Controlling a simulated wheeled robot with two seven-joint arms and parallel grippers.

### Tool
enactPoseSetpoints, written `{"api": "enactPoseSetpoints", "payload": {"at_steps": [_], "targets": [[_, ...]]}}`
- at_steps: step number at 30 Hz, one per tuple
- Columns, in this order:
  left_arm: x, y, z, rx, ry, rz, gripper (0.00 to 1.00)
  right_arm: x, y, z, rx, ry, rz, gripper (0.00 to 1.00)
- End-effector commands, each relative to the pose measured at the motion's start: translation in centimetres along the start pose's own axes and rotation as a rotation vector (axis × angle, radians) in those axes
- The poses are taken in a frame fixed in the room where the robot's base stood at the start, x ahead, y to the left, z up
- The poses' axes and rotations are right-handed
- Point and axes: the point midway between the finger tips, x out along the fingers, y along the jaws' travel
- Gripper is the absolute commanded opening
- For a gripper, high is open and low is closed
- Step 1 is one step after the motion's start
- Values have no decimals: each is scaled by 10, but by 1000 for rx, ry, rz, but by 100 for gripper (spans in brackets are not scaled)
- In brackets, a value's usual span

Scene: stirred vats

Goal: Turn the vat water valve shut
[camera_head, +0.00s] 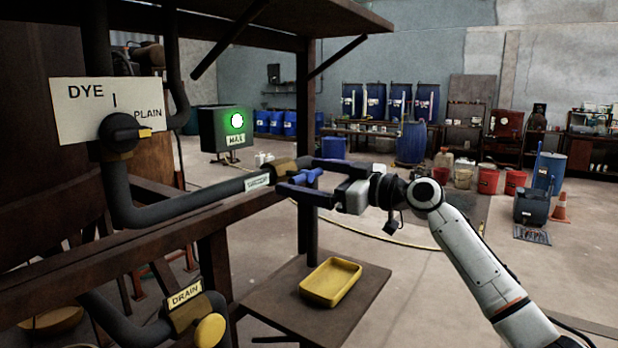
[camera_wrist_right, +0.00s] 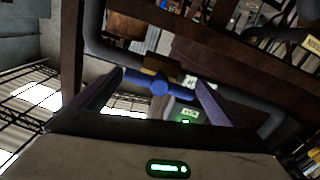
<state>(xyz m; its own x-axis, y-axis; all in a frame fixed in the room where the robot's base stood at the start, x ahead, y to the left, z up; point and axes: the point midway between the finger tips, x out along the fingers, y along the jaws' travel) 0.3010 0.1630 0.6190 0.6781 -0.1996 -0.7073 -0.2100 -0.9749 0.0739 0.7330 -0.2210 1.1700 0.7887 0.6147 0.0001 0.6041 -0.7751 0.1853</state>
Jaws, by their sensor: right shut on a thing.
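The blue valve handle (camera_head: 306,176) sits on the dark pipe at a brass-coloured body (camera_head: 288,166), beside a small pale label (camera_head: 257,183) too small to read surely. My right gripper (camera_head: 302,177) reaches it from the right, with its two dark fingers on either side of the handle. In the right wrist view the handle (camera_wrist_right: 158,84) spans between the fingertips (camera_wrist_right: 160,80), which are shut on it. My left gripper is not in view.
A DYE/PLAIN selector (camera_head: 122,130) is on the upper left pipe, and a yellow DRAIN knob (camera_head: 210,330) is below. A yellow tray (camera_head: 331,282) rests on a brown shelf (camera_head: 262,301). A dark box with a green light (camera_head: 222,128) stands behind. Open floor lies to the right.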

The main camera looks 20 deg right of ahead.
Motion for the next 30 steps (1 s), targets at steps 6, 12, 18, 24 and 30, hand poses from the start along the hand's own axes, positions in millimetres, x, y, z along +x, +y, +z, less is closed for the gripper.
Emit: {"api": "enactPoseSetpoints", "payload": {"at_steps": [6, 12, 18, 24, 30], "targets": [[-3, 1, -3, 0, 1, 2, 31, 0, 0, 0, 75, 0, -1, 72], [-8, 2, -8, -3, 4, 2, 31, 0, 0, -1, 219, -1, -1, 72], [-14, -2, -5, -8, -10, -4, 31, 0, 0, -2, 406, -2, -2, 72], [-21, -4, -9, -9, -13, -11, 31, 0, 0, -2, 597, -1, -2, 72], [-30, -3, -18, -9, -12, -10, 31, 0, 0, -2, 787, -2, -1, 72]]}}
